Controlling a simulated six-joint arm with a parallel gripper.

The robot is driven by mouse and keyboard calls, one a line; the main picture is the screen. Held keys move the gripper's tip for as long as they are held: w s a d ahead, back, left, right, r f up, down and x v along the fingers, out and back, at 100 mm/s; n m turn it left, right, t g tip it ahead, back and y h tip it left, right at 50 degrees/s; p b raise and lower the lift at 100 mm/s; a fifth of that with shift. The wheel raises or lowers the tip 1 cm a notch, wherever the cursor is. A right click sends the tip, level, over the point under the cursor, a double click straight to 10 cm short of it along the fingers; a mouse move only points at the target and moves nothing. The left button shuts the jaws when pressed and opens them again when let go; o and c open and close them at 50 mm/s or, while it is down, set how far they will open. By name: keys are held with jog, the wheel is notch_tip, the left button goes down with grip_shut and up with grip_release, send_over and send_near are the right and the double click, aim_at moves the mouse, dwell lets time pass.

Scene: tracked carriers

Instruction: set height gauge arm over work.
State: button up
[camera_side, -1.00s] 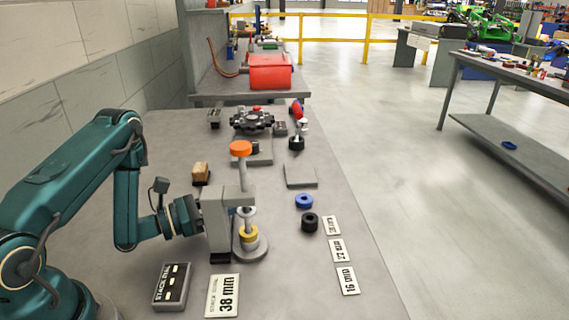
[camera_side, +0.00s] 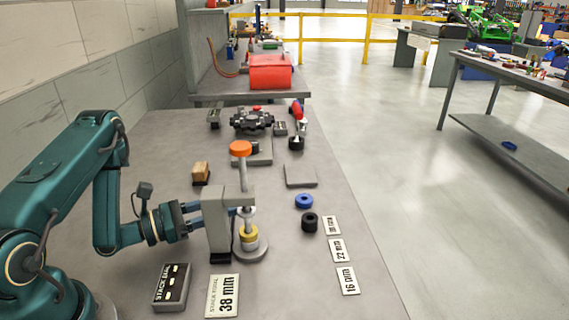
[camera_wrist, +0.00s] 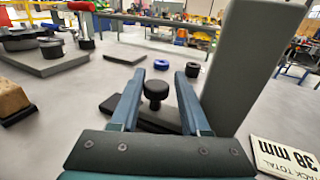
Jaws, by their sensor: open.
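That arm overlaps the upright rod above the work, a stack with a yellow ring (camera_side: 249,234) on a round grey base (camera_side: 250,252). An orange cap (camera_side: 241,148) tops the rod. My gripper (camera_wrist: 160,75) is open, just left of the column in the side view; its fingertips there are partly hidden. In the wrist view the column (camera_wrist: 258,65) stands right of the fingers. A black knob (camera_wrist: 156,91) shows between them; contact is unclear.
A 38 mm card (camera_side: 223,296) and a dark labelled box (camera_side: 173,287) lie in front. Blue (camera_side: 304,201) and black (camera_side: 310,222) rings and smaller number cards (camera_side: 337,250) lie right. A wooden block (camera_side: 201,172) and a fixture (camera_side: 252,122) stand behind.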

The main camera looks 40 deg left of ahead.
jog(key=shift+v, duration=1.15)
jog(key=shift+s+d, duration=0.1)
jog(key=shift+d, duration=0.05)
jog(key=shift+r, duration=0.1)
